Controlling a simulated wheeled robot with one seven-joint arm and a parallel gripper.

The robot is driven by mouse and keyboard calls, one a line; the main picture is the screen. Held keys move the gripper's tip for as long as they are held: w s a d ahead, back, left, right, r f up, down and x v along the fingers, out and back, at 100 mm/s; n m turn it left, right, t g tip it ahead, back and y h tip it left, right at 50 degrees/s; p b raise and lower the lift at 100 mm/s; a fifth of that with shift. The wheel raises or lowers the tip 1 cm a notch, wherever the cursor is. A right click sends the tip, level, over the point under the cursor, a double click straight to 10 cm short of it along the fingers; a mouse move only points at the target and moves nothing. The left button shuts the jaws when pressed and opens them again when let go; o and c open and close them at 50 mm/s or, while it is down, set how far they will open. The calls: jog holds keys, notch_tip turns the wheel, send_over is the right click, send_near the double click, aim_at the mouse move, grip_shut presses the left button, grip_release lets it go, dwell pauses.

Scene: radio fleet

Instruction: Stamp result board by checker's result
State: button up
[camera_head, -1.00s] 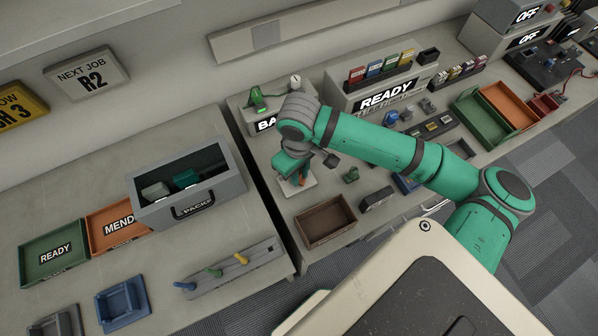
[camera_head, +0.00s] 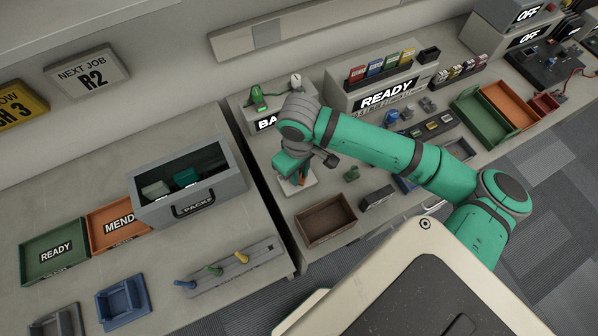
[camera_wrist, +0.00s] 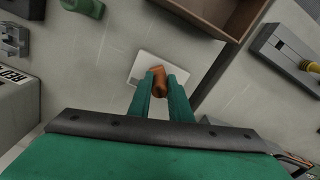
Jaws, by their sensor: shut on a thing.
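My gripper (camera_wrist: 160,82) is shut on an orange-brown stamp (camera_wrist: 158,74), gripped between its two green fingers. In the wrist view the stamp is over a white board (camera_wrist: 143,62); I cannot tell whether it touches it. In the head view the board (camera_head: 308,188) lies on the right-hand bench, partly hidden under my gripper (camera_head: 297,180). The checker (camera_head: 372,93), a grey box with coloured cards on top, shows READY on its display. A second device (camera_head: 250,112) to its left has a display partly hidden by my arm; only "BA" reads.
An empty brown tray (camera_head: 325,222) and a small green object (camera_head: 351,174) lie close to the board. The left bench holds a grey PACKS box (camera_head: 190,212), a green READY tray (camera_head: 53,250), an orange MEND tray (camera_head: 117,226) and a lever panel (camera_head: 235,270). A gap separates the benches.

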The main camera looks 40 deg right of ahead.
dwell(0.6)
jog(key=shift+r, duration=3.5)
